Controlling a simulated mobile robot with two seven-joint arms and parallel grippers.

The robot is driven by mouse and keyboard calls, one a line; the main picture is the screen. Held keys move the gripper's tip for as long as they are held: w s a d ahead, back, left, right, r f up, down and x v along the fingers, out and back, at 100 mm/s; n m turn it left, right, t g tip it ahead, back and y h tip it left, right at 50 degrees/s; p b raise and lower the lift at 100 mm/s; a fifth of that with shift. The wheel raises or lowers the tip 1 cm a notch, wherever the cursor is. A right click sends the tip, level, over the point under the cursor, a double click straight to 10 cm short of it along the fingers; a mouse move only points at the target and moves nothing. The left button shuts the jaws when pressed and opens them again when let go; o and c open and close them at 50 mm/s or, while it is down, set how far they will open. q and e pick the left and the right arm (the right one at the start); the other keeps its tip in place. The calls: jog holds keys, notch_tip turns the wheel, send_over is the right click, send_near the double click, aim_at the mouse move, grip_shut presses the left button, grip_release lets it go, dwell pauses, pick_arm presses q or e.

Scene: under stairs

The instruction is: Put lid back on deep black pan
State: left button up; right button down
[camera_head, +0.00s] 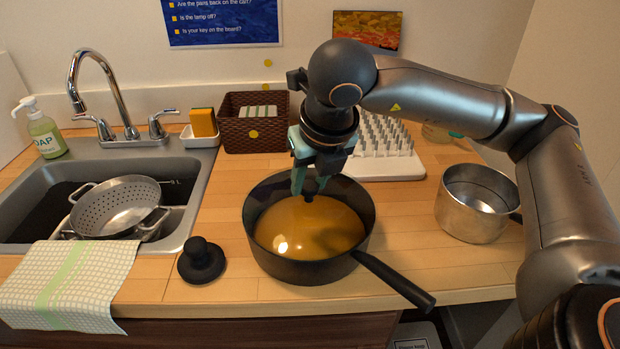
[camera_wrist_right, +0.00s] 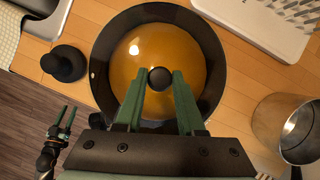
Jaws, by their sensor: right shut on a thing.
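The deep black pan (camera_head: 258,208) stands on the wooden counter, its handle pointing toward the lower right. It also shows in the right wrist view (camera_wrist_right: 101,60). An amber disc with a dark round knob, which looks like the lid (camera_head: 300,226), shows inside the pan's rim. I cannot tell whether it is fully seated. My right gripper (camera_head: 304,182) is shut on the knob from above; the knob shows between the green fingertips in the wrist view (camera_wrist_right: 160,78). My left gripper (camera_wrist_right: 64,118) shows only in the wrist view, empty with fingers apart, away from the pan.
A small black knobbed object (camera_head: 202,261) stands left of the pan. A metal pot (camera_head: 462,222) is at right. Behind are a brown basket (camera_head: 236,135) and a white peg rack (camera_head: 385,165). The sink with a colander (camera_head: 115,205) and a cloth (camera_head: 66,287) are at left.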

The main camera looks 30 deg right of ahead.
aim_at(310, 187)
grip_release()
dwell(0.5)
jog(key=shift+r, duration=0.15)
jog(key=shift+r+p, duration=1.9)
jog(key=shift+r, duration=1.05)
jog(key=shift+f, duration=0.1)
